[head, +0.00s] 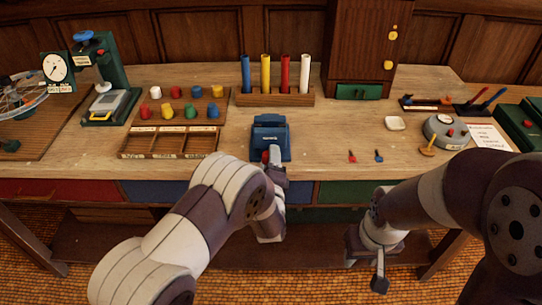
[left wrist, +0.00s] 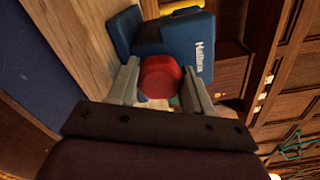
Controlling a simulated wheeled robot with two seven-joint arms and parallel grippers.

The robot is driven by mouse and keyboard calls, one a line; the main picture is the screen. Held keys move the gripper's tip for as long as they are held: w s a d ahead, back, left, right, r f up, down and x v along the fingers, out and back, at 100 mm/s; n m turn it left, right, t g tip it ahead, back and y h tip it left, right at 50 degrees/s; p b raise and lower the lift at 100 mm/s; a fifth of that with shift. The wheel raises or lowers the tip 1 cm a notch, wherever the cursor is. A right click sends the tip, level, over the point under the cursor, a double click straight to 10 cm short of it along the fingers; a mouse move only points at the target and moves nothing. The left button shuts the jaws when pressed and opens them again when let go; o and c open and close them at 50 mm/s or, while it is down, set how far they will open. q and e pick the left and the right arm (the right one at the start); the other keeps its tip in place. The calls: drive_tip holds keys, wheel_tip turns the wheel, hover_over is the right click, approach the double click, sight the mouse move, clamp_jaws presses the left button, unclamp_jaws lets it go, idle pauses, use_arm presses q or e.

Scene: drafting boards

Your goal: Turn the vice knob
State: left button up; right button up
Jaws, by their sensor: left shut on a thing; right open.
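The blue vice (head: 270,133) stands at the front edge of the bench, in the middle of the head view. It also fills the upper middle of the left wrist view (left wrist: 172,45), with white lettering on its side. The red vice knob (left wrist: 160,77) sits between the fingers of my left gripper (left wrist: 161,85), which is shut on it. My right gripper (head: 379,278) is low in front of the bench, away from the vice, and is open and empty.
A wooden rack (head: 275,98) with several coloured tubes stands behind the vice. A sorting tray (head: 171,144) with coloured pegs is to its left. Two small pieces, red (head: 352,157) and blue (head: 379,156), lie to its right. The bench between them is clear.

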use_arm(q)
drive_tip(key=m+p, duration=0.1)
drive_tip(key=m, duration=0.3)
drive_tip(key=shift+a+f+p, duration=0.1)
drive_tip(key=shift+a+p, duration=0.1)
drive_tip(key=shift+p, duration=0.15)
drive_tip(key=shift+m, duration=0.8)
drive_tip(key=shift+w+r, duration=0.1)
drive_tip(key=shift+r, duration=0.15)
drive_tip(key=o, duration=0.9)
drive_tip(key=shift+o, duration=0.7)
drive_tip(key=shift+a, duration=0.1)
drive_tip(key=s, duration=1.3)
